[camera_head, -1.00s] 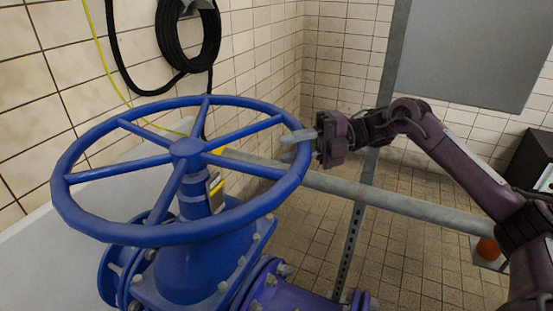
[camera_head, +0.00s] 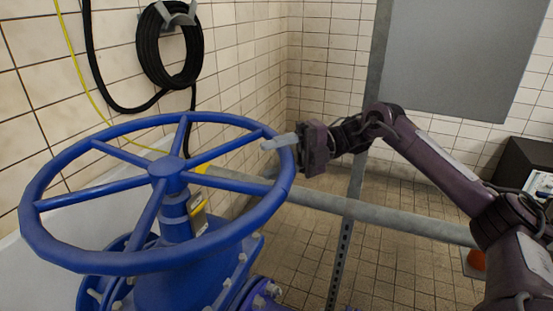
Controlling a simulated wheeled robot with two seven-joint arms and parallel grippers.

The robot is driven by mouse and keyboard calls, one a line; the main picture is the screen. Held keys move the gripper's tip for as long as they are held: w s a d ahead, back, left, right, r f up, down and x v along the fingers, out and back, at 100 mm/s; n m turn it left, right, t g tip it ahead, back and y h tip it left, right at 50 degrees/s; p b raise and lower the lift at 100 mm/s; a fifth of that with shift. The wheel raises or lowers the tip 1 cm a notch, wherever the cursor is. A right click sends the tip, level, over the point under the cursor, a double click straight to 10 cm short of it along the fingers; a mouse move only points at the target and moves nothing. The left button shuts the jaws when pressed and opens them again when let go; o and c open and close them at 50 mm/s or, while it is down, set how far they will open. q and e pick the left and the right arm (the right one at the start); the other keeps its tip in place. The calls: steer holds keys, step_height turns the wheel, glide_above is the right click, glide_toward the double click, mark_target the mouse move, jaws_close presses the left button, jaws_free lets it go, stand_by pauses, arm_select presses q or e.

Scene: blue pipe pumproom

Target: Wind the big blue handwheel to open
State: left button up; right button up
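The big blue handwheel (camera_head: 168,172) lies almost flat on top of its blue valve body (camera_head: 200,277), at the left of the head view. Its rim, hub and spokes show clearly. My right gripper (camera_head: 279,142) is at the wheel's right-hand rim. One pale finger lies across the top of the rim there and points left, inward over the wheel. The other finger is hidden, so I cannot tell whether the fingers are closed on the rim. My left gripper is out of view.
A grey pipe (camera_head: 370,214) runs behind the wheel, past an upright metal post (camera_head: 347,235). A coiled black hose (camera_head: 168,50) hangs on the tiled wall at upper left. A grey panel (camera_head: 460,55) is at upper right. Tiled floor (camera_head: 390,270) is open beyond the pipe.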

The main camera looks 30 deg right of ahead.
mark_target(293, 154)
steer(key=shift+s, duration=0.2)
steer(key=d, duration=0.3)
steer(key=shift+r, duration=0.1)
steer(key=shift+s+d, duration=0.1)
steer(key=shift+d, duration=0.15)
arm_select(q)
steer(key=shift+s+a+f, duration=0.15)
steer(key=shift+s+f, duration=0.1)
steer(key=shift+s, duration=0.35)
arm_select(e)
steer(key=d, duration=0.4)
steer(key=shift+s+d+r, duration=0.1)
steer(key=shift+s+r, duration=0.05)
steer(key=shift+s, duration=0.05)
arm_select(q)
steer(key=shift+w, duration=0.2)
